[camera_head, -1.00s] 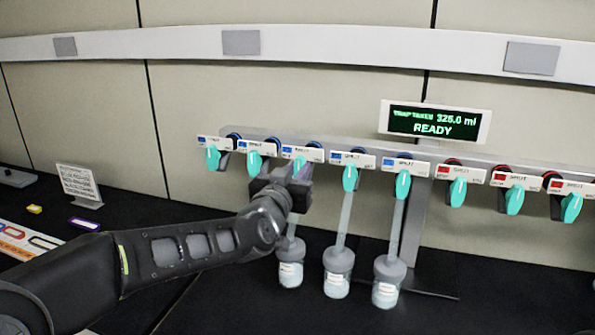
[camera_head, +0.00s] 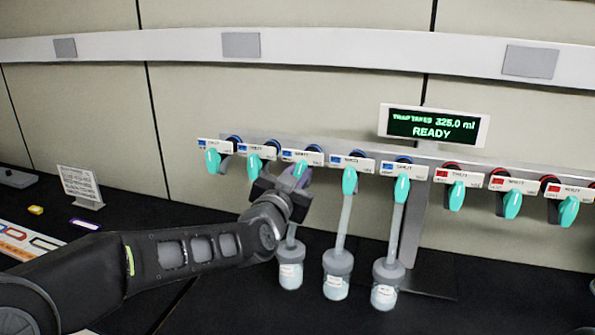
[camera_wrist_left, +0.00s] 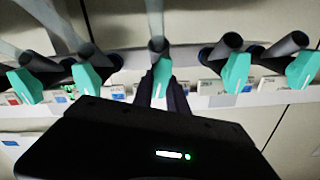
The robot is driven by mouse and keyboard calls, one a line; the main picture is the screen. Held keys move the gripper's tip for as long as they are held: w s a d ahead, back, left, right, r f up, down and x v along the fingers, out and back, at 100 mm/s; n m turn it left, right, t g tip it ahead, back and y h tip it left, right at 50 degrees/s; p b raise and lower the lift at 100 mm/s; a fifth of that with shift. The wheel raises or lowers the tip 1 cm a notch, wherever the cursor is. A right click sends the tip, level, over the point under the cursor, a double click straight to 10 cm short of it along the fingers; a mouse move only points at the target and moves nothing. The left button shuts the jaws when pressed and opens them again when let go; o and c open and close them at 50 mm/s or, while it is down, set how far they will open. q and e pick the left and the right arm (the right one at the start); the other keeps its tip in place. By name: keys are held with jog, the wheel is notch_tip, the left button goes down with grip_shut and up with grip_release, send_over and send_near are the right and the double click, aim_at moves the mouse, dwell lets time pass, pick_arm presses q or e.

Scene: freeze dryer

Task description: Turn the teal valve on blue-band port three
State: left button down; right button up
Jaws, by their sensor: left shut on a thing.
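The manifold (camera_head: 340,143) carries a row of ports with teal valve handles. The teal valve on blue-band port three (camera_head: 300,168) is third from the left, under a blue-marked label. My left gripper (camera_head: 291,184) is at this valve from below and in front. In the left wrist view the valve (camera_wrist_left: 162,76) sits between the two dark fingers (camera_wrist_left: 163,92), which are shut on it. The fingers partly hide the handle in the head view. My right gripper is in neither view.
Neighbouring teal valves hang close on both sides, such as the second (camera_head: 254,162) and fourth (camera_head: 349,180). Flasks (camera_head: 337,275) hang below ports three to five. A display (camera_head: 433,124) reads READY. Red-marked ports (camera_head: 513,185) are to the right.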

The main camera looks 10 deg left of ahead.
pick_arm(q)
jog(key=m+p, duration=0.1)
jog(key=m, duration=0.3)
jog(key=shift+r+m+p, duration=0.1)
jog(key=shift+m+p, duration=0.2)
jog(key=shift+p, duration=0.05)
jog(key=shift+d+m+p, duration=0.1)
jog(key=shift+m+p, duration=0.5)
jog(key=shift+m, duration=1.4)
jog(key=c, duration=1.3)
grip_release()
jog(key=shift+f, duration=0.2)
